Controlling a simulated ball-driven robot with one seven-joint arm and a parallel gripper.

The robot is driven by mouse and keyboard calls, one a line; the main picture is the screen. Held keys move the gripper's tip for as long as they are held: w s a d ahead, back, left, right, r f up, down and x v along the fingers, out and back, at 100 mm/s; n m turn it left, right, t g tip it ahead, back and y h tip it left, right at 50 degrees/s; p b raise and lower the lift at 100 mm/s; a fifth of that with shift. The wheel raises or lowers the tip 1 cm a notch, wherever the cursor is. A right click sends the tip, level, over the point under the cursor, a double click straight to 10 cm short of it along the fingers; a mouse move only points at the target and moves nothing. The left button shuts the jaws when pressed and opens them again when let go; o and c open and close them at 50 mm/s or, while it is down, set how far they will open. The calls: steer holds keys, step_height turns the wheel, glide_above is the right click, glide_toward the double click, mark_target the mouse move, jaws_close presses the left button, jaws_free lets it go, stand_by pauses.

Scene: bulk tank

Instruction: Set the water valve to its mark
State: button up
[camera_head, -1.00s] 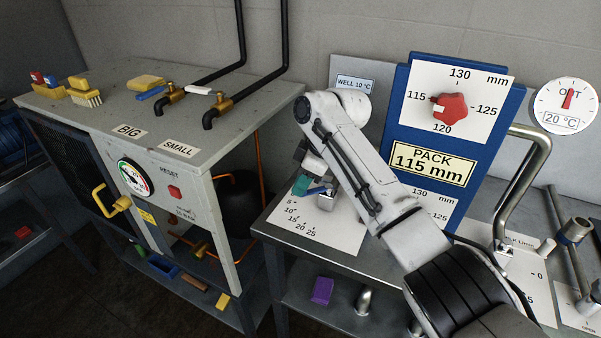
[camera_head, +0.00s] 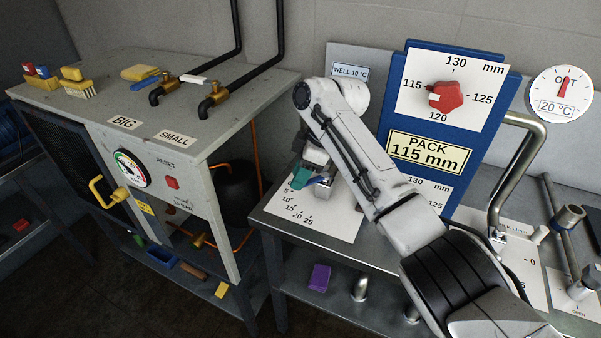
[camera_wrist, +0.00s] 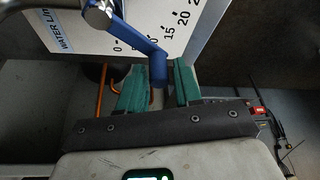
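The water valve shows in the wrist view as a blue lever (camera_wrist: 145,45) on a silver hub (camera_wrist: 98,14), in front of a white "WATER L/min" scale card (camera_wrist: 80,28). The lever slants down and right across the scale, between the 5 and the 15, hiding the part between them. Its bent end hangs between the two teal fingers of my gripper (camera_wrist: 159,68), with gaps visible, so the gripper is open around it. In the head view my gripper (camera_head: 301,177) is low over the scale card (camera_head: 328,222); the blue lever (camera_head: 317,181) is mostly hidden.
A blue panel (camera_head: 397,122) with a red knob (camera_head: 446,97) stands right of my arm, with a "PACK 115 mm" sign. A bent metal pipe (camera_head: 515,170) rises further right. The grey machine (camera_head: 205,85) is on the left, across a gap.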

steer(key=shift+o, duration=0.9)
steer(key=shift+r, duration=0.15)
step_height(320, 180, up, 3)
steer(key=shift+s+r, duration=0.1)
steer(key=shift+s, duration=0.05)
steer(key=s+d+r+p, duration=0.2)
steer(key=s+r+p, duration=0.1)
steer(key=s+r, duration=0.6)
steer(key=s, duration=0.4)
steer(key=shift+s+d+r, duration=0.25)
steer(key=shift+d, duration=0.15)
